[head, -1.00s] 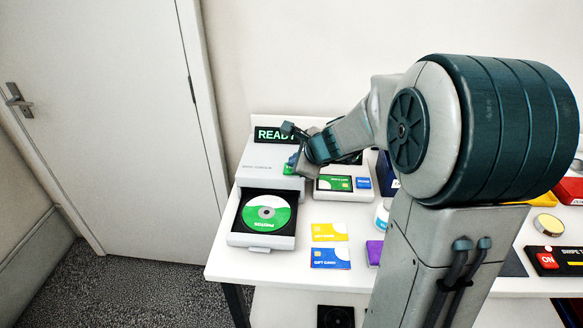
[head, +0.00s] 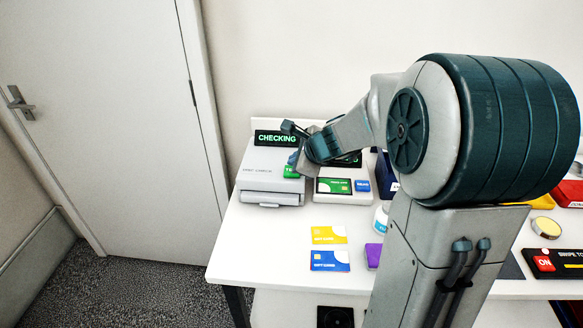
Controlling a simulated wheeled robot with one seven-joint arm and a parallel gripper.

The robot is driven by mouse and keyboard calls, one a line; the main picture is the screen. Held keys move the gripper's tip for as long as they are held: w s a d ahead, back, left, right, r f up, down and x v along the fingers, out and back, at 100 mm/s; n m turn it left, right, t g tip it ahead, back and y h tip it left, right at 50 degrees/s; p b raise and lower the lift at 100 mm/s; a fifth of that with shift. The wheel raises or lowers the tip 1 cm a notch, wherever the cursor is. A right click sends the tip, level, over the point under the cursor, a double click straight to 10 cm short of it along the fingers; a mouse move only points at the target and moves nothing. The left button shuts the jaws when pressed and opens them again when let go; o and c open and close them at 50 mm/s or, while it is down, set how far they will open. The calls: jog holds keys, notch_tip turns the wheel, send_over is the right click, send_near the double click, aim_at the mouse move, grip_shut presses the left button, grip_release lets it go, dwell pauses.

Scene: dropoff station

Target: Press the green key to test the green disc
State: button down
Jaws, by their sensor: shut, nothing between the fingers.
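The disc checker (head: 262,178) is a light grey box at the left of the table, and its front drawer is shut. The green disc is hidden, with no part of it showing. The display (head: 277,138) behind the box reads "CHECKING" in green. The green key (head: 290,172) shows in part on the box's top right, under my gripper. My gripper (head: 295,161) is shut and empty, pointing down at the key. Whether the fingertips touch the key is hard to tell at this size.
A yellow card (head: 328,235) and a blue card (head: 329,261) lie in front. The table's front left is clear.

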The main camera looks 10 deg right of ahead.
notch_tip(320, 180, up, 5)
jog(key=p, duration=0.4)
jog(key=shift+p, duration=0.35)
dwell(0.6)
